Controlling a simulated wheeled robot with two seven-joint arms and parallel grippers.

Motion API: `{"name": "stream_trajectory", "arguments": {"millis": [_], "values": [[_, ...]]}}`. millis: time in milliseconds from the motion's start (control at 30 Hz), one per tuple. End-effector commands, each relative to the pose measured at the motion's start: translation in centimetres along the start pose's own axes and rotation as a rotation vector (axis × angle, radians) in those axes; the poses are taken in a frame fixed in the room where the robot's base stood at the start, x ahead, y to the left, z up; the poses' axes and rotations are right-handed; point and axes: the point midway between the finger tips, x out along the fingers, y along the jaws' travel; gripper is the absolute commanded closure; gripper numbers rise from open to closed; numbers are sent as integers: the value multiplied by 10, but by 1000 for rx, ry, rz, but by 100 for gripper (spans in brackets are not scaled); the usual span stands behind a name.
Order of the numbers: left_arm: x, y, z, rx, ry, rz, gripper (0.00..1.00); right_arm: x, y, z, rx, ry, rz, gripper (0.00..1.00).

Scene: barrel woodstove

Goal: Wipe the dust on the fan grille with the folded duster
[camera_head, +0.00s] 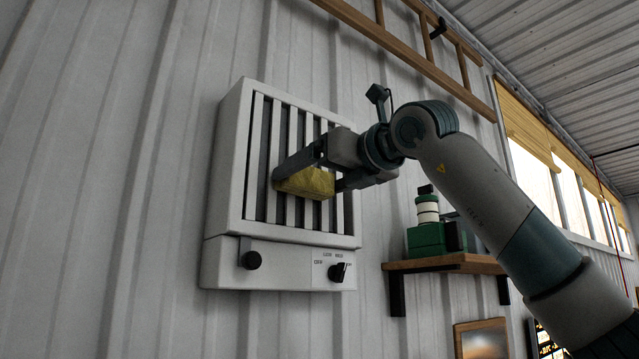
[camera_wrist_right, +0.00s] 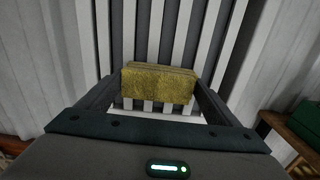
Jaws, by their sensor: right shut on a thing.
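The fan grille (camera_head: 262,215) is a white wall unit with upright slats and dark gaps. It also shows behind my gripper in the right wrist view (camera_wrist_right: 208,30). The folded duster (camera_head: 308,183) is a yellow pad. My right gripper (camera_head: 310,178) is shut on it, one finger at each end, as the right wrist view shows (camera_wrist_right: 158,84). The duster is in front of the middle slats, at or very near them; I cannot tell whether it touches. No dust can be made out on the slats. My left gripper is not in view.
Below the slats is a control panel (camera_head: 300,272) with two black knobs. A wooden shelf (camera_head: 450,263) to the right holds a green device (camera_head: 428,238). A wooden ladder-like rack (camera_head: 400,45) is above. A framed picture (camera_head: 482,340) hangs low. The wall left of the unit is clear.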

Motion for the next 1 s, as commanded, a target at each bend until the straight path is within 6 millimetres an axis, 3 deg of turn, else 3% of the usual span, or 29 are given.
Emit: {"name": "stream_trajectory", "arguments": {"millis": [200,767,1000], "values": [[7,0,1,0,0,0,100,1,17,-1,-2,-1,2,33],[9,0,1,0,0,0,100,1,24,-2,-1,1,1,33],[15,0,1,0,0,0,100,1,40,-3,-3,1,2,33]]}}
